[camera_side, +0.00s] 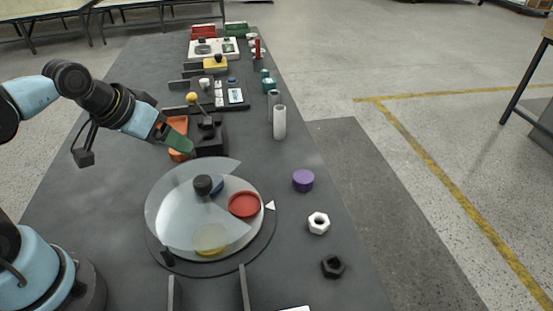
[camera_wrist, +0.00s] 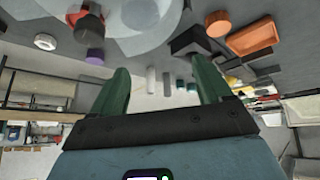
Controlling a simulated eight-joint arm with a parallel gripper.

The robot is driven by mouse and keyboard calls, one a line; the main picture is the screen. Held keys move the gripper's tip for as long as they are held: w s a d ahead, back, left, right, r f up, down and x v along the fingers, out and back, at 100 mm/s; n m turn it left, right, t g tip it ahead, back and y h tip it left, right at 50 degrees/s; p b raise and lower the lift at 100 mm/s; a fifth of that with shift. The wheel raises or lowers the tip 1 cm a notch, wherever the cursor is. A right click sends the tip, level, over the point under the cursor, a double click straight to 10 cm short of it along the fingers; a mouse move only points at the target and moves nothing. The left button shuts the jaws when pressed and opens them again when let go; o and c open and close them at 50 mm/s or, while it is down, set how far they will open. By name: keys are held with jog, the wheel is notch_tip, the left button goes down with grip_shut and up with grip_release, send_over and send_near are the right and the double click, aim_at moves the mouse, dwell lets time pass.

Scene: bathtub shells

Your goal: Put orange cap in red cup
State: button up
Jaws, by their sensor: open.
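A red cup (camera_side: 244,205) sits on the round turntable (camera_side: 267,240), at the open notch of a clear disc cover (camera_side: 170,215). A red shape that looks like this cup shows at the upper left of the wrist view (camera_wrist: 76,14). My gripper (camera_side: 190,151) has green fingers and hangs tilted near this orange piece, above and behind the turntable. In the wrist view my gripper (camera_wrist: 163,70) is open, with nothing between its fingers.
The cover has a black knob (camera_side: 203,184); a yellow cup (camera_side: 211,238) sits beneath it. A purple cap (camera_side: 303,180), white nut (camera_side: 319,222) and black nut (camera_side: 333,266) lie to the right. Grey cylinders (camera_side: 279,122) and several fixtures stand farther back.

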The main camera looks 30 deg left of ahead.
jog(key=shift+o, duration=0.2)
jog(key=shift+s+d+m, duration=0.15)
jog(key=shift+s+m, duration=0.05)
jog(key=shift+m, duration=0.4)
jog(key=m+g, duration=0.6)
jog(key=g, duration=0.1)
send_over(176, 157)
jog(key=w+a, duration=0.2)
notch_tip(176, 157, down, 7)
jog(key=shift+w+d+f, duration=0.1)
jog(key=shift+w+f, duration=0.05)
jog(key=shift+f, duration=0.05)
jog(key=shift+s+d+f, duration=0.1)
jog(key=shift+s+f, duration=0.05)
jog(key=shift+f, duration=1.25)
jog(key=shift+s+d+f, duration=0.1)
jog(key=shift+s+f, duration=0.05)
jog(key=shift+f, duration=1.2)
jog(key=c, duration=1.1)
jog(key=shift+c, duration=0.2)
